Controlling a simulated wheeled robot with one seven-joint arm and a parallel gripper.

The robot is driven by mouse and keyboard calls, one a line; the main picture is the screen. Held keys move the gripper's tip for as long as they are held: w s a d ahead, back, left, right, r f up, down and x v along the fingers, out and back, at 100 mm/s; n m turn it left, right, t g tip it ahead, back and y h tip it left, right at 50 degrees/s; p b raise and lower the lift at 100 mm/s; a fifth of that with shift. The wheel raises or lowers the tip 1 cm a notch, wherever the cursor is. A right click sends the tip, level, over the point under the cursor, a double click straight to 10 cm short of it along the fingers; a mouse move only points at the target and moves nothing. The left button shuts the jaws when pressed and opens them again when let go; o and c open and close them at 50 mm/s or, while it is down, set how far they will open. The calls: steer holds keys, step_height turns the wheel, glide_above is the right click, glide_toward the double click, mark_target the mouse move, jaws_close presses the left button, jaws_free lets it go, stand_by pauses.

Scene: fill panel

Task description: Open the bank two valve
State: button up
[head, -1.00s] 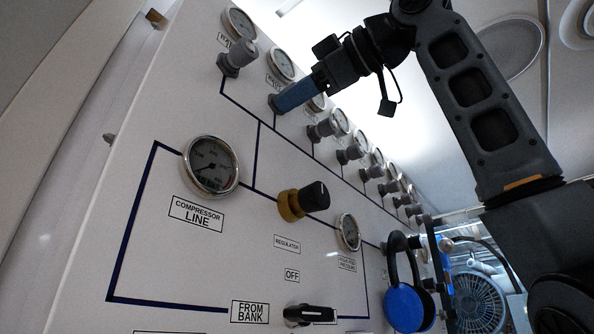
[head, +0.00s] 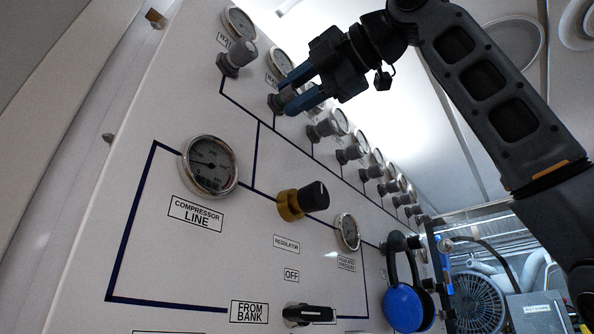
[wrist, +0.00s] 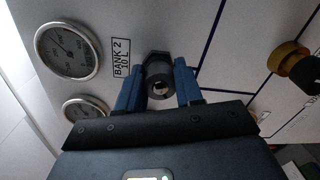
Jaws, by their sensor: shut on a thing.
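The bank two valve (wrist: 157,78) is a dark round knob beside the "BANK 2" label (wrist: 121,57) in the wrist view. My gripper (wrist: 160,85) has its two blue fingers on opposite sides of this knob, shut on it. In the head view my gripper (head: 291,98) is at the second valve from the near end of the top row, and its fingers partly hide the knob. A gauge (wrist: 66,51) sits beside the label.
The first valve (head: 238,57) stands close on the left, and another valve (head: 324,129) close on the right. Lower on the panel are the compressor line gauge (head: 210,166), the black-and-gold regulator knob (head: 304,199) and hanging blue ear defenders (head: 403,307).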

steer(key=shift+n, duration=0.8)
steer(key=shift+r, duration=0.1)
steer(key=o, duration=1)
steer(key=shift+b+v, duration=1.05)
steer(key=shift+v, duration=2.85)
